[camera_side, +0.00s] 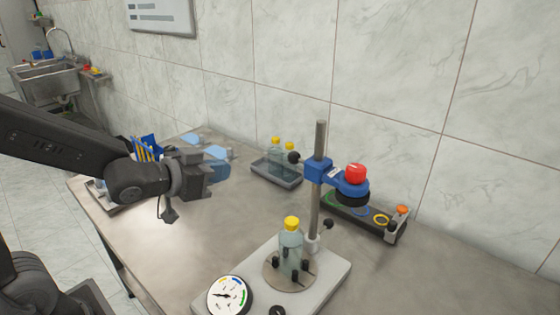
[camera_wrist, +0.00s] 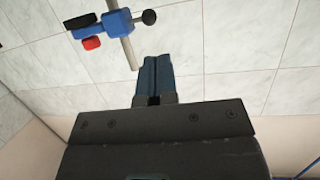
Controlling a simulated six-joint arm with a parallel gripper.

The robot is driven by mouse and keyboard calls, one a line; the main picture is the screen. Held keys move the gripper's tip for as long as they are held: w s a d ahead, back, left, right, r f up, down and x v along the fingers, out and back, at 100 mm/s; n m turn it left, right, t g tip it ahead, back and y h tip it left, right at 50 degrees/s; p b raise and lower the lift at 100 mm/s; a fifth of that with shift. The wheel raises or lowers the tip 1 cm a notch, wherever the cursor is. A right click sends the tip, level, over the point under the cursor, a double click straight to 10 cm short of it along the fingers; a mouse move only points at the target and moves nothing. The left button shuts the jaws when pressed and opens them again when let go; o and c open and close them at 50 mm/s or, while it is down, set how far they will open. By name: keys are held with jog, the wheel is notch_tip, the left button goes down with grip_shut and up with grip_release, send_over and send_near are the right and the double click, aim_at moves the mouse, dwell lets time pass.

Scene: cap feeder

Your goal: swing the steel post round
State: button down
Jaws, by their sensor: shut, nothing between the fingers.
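The steel post (camera_side: 321,150) stands upright at the back of a pale base plate (camera_side: 334,278) in the side view. A blue clamp arm (camera_side: 333,175) with a red knob (camera_side: 356,174) on top reaches right from the post. A bottle with a yellow cap (camera_side: 291,224) stands on the round plate, with black pegs around it. My gripper (camera_side: 226,162) is shut and empty, well left of the post and above the table. In the wrist view my gripper (camera_wrist: 155,62) has its fingers together, and the post (camera_wrist: 130,50) and blue clamp (camera_wrist: 100,29) show beyond them.
A dial gauge (camera_side: 230,295) sits at the front of the base. A tray (camera_side: 277,173) with yellow-capped bottles stands behind, left of the post. A dark tray (camera_side: 385,229) with coloured rings lies to the right. The table between my gripper and the base is clear.

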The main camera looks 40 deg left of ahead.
jog(key=shift+w+d+m+t+h, duration=0.25)
jog(key=shift+d+m+t+h, duration=0.05)
jog(key=shift+d+t+h, duration=0.3)
jog(key=x, duration=1.4)
jog(key=shift+w+a+h, duration=0.15)
jog(key=shift+h, duration=0.15)
jog(key=w+d+m+g+h, duration=0.4)
jog(key=w+m+g+h, duration=0.5)
jog(key=w+m+h, duration=0.1)
jog(key=shift+w+m+h, duration=0.4)
jog(key=shift+w, duration=0.15)
dwell(0.6)
jog(key=shift+d+f, duration=0.1)
jog(key=shift+d, duration=0.1)
dwell(0.4)
